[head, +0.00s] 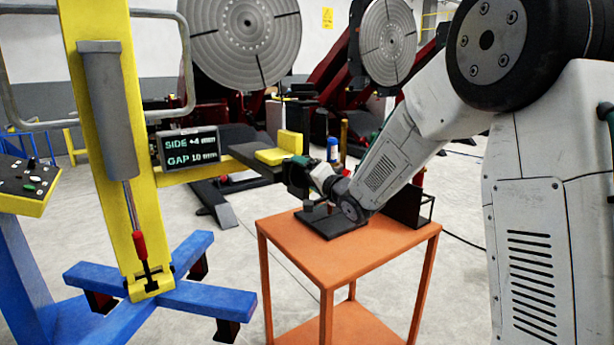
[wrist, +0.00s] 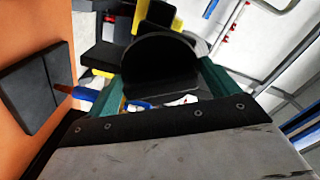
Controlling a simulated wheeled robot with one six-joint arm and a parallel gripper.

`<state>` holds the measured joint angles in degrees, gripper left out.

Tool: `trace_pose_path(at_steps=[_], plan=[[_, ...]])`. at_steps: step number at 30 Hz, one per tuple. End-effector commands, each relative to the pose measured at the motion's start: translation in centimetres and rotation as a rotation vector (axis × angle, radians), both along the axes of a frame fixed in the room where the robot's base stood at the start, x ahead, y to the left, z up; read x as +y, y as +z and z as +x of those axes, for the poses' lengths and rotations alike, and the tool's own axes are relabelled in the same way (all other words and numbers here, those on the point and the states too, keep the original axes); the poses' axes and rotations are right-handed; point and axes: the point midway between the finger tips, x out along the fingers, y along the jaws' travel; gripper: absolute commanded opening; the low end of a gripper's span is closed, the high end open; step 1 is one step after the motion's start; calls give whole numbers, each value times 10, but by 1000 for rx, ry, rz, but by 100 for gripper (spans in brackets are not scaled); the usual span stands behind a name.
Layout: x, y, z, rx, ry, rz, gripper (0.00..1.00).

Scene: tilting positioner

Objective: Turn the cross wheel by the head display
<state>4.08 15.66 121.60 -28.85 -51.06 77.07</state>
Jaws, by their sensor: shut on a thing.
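The display (head: 190,148) on the yellow post shows green text, which seems to read SIDE +4 mm and GAP 10 mm. A yellow arm runs right from it to a dark bar with yellow blocks (head: 279,153). My gripper (head: 297,172) is at the right end of this bar. In the wrist view my green-padded fingers (wrist: 163,88) are on both sides of a dark round wheel (wrist: 160,66), which I take as the cross wheel, and are shut on it. Its far side and spokes are hidden; in the head view my gripper covers it.
Below my gripper stands an orange table (head: 350,250) with a black plate (head: 330,224) and a black open holder (head: 408,207). A yellow post (head: 112,150) on blue feet (head: 205,298) is at left. Large grey discs (head: 240,35) stand behind.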

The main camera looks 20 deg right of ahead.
Motion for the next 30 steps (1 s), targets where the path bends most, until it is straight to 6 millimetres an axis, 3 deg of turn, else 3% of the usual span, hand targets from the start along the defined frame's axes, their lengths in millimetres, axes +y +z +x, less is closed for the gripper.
trace_pose_path(at_steps=[12,29,30], plan=[[0,-4,-1,68,-1,185,64],[-1,-4,-1,77,-2,213,64],[-1,-4,-1,77,-2,212,95]])
